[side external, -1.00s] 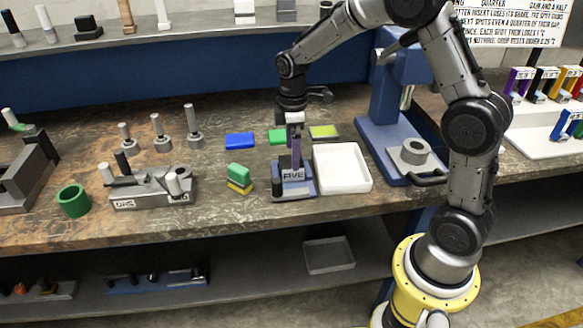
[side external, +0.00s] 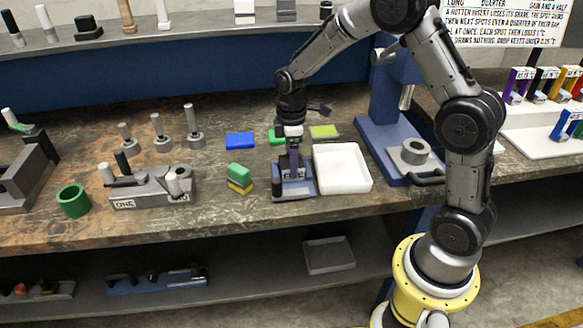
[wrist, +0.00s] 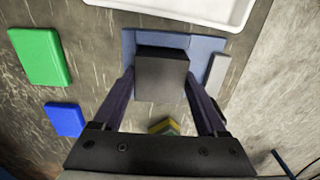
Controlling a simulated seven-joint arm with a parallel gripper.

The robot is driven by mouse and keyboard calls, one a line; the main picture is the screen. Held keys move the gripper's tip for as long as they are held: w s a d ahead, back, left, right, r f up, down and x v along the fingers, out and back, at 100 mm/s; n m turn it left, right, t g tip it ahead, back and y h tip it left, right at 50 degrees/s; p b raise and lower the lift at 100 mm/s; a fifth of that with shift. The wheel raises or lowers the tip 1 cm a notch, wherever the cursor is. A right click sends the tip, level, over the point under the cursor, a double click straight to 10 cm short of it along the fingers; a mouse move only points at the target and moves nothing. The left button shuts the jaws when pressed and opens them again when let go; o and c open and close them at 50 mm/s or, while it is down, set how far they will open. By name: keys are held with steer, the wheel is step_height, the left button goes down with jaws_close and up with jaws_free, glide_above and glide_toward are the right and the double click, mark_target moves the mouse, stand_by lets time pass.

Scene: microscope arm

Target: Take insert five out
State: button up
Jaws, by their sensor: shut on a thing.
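A blue holder (side external: 306,186) stands on the bench, left of the white tray. A dark grey block, insert five (wrist: 161,75), sits at this holder between the two purple fingers in the wrist view. My gripper (side external: 293,172) is pointing down over the holder and is shut on the block from both sides. The holder shows blue around the block in the wrist view (wrist: 204,48), with a light grey strip at its right side. The block's lower part is hidden, so I cannot tell how deep it sits. Its label is not readable now.
The white tray (side external: 342,168) stands close to the holder's right. A green and yellow sponge (side external: 239,178) lies to its left. Blue (side external: 240,141) and yellow-green (side external: 323,131) pads lie behind. A grey block marked ONE (side external: 150,192) and a blue microscope stand (side external: 383,120) flank the area.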

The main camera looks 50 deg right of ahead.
jaws_close()
steer(key=shift+w+r, duration=0.1)
steer(key=shift+r, duration=0.1)
steer(key=shift+r, duration=0.1)
